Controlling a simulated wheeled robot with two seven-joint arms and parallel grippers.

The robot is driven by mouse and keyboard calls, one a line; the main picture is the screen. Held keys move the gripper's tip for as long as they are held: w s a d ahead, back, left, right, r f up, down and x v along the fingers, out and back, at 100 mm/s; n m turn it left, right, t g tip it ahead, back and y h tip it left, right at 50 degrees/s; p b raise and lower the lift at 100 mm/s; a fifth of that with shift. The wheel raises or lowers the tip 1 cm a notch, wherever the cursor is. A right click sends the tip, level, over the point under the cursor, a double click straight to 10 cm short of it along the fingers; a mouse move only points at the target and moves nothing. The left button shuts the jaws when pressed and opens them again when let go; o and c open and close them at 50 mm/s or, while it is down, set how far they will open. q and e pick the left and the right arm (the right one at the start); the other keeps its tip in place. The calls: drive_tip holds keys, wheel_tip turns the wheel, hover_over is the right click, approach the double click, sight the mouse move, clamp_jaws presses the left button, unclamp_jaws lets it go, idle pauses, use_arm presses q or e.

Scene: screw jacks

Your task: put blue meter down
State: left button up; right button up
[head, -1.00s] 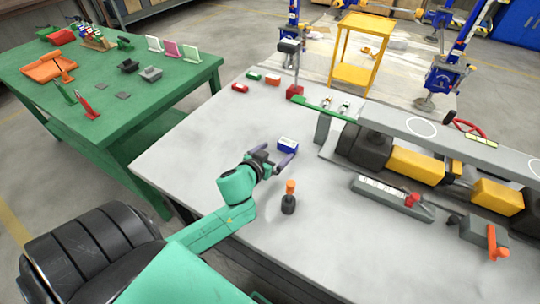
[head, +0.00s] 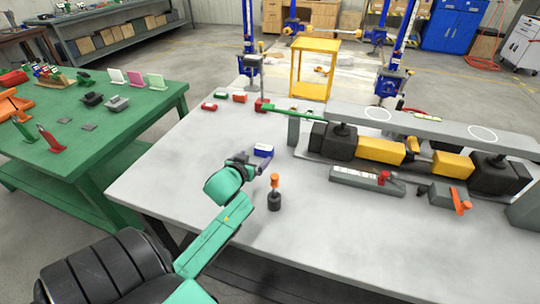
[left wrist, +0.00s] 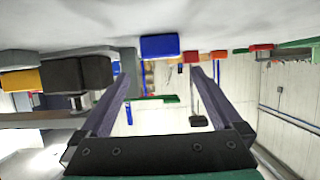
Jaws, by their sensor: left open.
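The blue meter (head: 263,151), a small blue box with a pale top, sits on the grey workbench (head: 190,190), just beyond my left gripper (head: 253,161). In the left wrist view, which is upside down, the blue meter (left wrist: 160,47) rests on the bench surface. It lies ahead of the fingertips and in line with the gap between the fingers. My left gripper (left wrist: 160,76) is open, with nothing between its fingers. My right gripper is not in view.
An orange-handled tool (head: 274,193) stands upright on the bench just right of my left gripper. A grey device with a red knob (head: 360,177) and a long jack assembly (head: 400,148) fill the right side. Small coloured boxes (head: 239,97) line the back. The bench's left front is clear.

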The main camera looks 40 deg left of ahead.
sight(263, 149)
use_arm(q)
drive_tip(key=x, duration=0.6)
drive_tip(key=shift+w+a, duration=0.2)
drive_tip(key=shift+w, duration=0.15)
drive_tip(key=x, duration=0.2)
drive_tip(key=shift+w+f, duration=0.25)
drive_tip(key=shift+w, duration=0.05)
drive_tip(key=shift+w+a, duration=0.1)
drive_tip(key=shift+r, duration=0.1)
drive_tip(key=c, duration=1.4)
wheel_tip(263, 149, up, 20)
drive_tip(key=shift+p, duration=0.55)
drive_tip(key=shift+c, duration=0.2)
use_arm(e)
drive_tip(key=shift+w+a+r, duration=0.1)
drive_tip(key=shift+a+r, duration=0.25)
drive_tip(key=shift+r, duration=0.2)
